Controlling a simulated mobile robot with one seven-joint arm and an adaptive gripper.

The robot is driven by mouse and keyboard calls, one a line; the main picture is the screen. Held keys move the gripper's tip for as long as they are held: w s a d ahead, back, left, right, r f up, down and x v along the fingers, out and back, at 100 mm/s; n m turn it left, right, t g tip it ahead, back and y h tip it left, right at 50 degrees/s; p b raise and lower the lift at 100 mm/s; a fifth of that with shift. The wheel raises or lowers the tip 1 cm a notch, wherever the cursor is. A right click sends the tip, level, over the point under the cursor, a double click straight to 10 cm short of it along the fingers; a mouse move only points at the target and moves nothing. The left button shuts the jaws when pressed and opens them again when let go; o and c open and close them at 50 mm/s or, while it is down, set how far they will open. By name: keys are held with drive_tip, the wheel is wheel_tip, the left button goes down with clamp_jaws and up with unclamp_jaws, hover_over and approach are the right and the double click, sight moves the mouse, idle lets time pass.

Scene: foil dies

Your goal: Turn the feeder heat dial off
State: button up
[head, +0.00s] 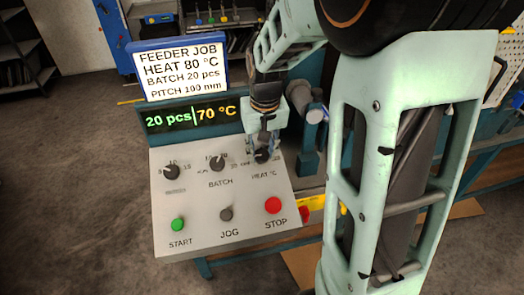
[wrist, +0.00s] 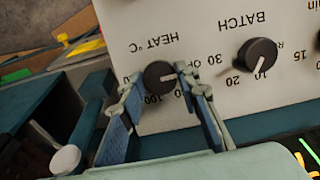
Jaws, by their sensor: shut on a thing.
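The black heat dial (head: 262,155) is the rightmost of three dials on the sloping control panel (head: 197,200). My gripper (wrist: 157,82) is shut on the heat dial, with one blue-padded finger on each side. In the head view my gripper (head: 263,148) reaches down over the dial and hides part of it. The display (head: 190,115) reads "20 pcs" and "70 °C".
The batch dial (head: 217,163) is just left of the heat dial, and another dial (head: 171,172) is farther left. Green start (head: 178,224), dark jog (head: 226,214) and red stop (head: 273,205) buttons sit below. A job sign (head: 178,68) reads "HEAT 80 °C".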

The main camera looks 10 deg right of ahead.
drive_tip(key=shift+w+r, duration=0.1)
drive_tip(key=o, duration=1.1)
drive_tip(key=shift+o, duration=0.2)
wheel_tip(320, 180, up, 12)
drive_tip(key=s, duration=0.2)
